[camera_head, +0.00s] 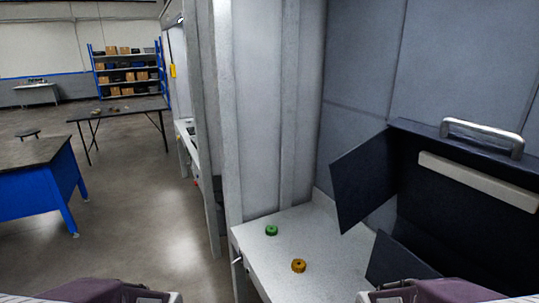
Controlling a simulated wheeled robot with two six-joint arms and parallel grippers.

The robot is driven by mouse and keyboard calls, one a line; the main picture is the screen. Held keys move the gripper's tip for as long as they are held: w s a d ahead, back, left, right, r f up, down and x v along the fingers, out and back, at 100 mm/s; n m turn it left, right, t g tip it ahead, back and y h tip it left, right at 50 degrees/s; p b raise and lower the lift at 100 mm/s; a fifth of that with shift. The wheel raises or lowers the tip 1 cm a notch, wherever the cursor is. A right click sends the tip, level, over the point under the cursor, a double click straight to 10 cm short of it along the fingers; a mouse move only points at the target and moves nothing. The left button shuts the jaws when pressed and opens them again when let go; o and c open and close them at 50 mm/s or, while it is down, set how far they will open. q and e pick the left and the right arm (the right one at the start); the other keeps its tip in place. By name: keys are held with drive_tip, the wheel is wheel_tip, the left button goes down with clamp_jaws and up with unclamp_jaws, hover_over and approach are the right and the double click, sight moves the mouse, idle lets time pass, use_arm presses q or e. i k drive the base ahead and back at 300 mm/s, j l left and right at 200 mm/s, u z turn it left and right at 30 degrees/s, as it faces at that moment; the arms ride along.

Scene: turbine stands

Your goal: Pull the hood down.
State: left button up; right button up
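The hood (408,160) is a dark navy sheet-metal piece at the right, standing up above a light worktop. A silver bar handle (481,137) is fixed along its top edge. A dark side panel (360,182) slants out to the left of it, and another dark panel (393,258) shows lower down. A pale strip (480,180) runs across the hood's dark face below the handle. The hood's right end is cut off by the frame. Parts of my two arms show at the bottom edge, but neither gripper is in view, and nothing of mine touches the hood or handle.
A green round part (271,230) and a yellow round part (298,265) lie on the light worktop (272,252). Grey walls (280,110) enclose the stand. Open floor (140,200), a blue bench (40,190), a black table (120,107) and shelves (128,77) lie to the left.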

sight(478, 198)
drive_tip(key=z, duration=1.35)
drive_tip(key=j+z, duration=0.15)
drive_tip(key=j, duration=1)
